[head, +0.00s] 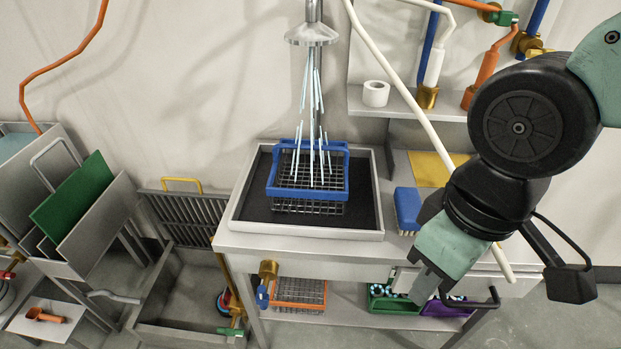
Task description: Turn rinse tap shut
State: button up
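A shower head (312,34) on a vertical pipe pours water streaks (318,120) into a blue-framed wire basket (307,190) on the dark rinse tray (250,215). A brass tap with a blue handle (263,285) sits under the front left edge of the rinse table; it looks like the rinse tap, but I see no label. My gripper (424,288) points down in front of the table's right part, well to the right of that tap. Its fingertips are too unclear to tell open from shut, and I see nothing held.
A blue brush-like block (407,208) and a yellow sheet (432,168) lie right of the tray. Brass valves (427,96) and pipes line the wall shelf. Below are an orange basket (299,292) and green bin (392,303). A metal trough (185,290) stands left.

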aim_at(262, 299)
jog(key=k+j, duration=0.1)
jog(key=j, duration=0.8)
jog(key=k+j+z, duration=0.1)
jog(key=j, duration=0.3)
jog(key=k+j, duration=0.1)
jog(key=j, duration=0.35)
